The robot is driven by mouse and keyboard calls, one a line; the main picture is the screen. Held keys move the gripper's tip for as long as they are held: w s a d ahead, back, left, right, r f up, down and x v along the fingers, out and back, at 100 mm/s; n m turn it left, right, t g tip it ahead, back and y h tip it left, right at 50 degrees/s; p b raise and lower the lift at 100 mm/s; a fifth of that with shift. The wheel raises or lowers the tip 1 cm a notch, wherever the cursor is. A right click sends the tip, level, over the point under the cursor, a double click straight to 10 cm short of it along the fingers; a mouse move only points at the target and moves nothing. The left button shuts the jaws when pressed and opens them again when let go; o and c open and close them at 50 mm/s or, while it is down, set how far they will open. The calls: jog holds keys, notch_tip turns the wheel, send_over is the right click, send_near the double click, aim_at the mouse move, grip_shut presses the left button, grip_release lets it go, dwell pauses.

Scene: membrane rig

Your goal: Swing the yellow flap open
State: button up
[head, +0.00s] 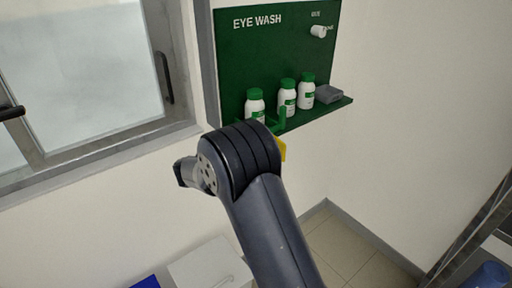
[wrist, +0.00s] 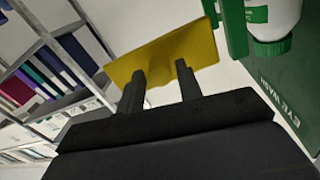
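The yellow flap (wrist: 165,50) shows in the wrist view as a flat plate across the top middle, with its right end beside a green bracket (wrist: 235,28). In the head view only a small yellow piece of the flap (head: 281,150) shows; my arm hides the rest. My gripper (wrist: 160,68) has its two dark fingers spread apart, with their tips overlapping the flap's lower part in the wrist view. I cannot tell whether they touch it. Nothing shows held between the fingers. The fingers are hidden in the head view.
A green eye wash board (head: 270,45) holds a shelf with white, green-capped bottles (head: 288,96) and a grey box (head: 328,94), just above my arm. A window (head: 85,70) is at left. A white box (head: 210,264) stands below. Shelving (wrist: 60,65) shows in the wrist view.

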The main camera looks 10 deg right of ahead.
jog(key=shift+o, duration=1.2)
jog(key=shift+a, duration=0.15)
jog(key=b+v, duration=0.2)
jog(key=v, duration=0.8)
jog(key=shift+s+a, duration=0.15)
jog(key=shift+a, duration=0.1)
jog(key=p+x, duration=0.2)
jog(key=x, duration=0.9)
jog(key=shift+t, duration=0.3)
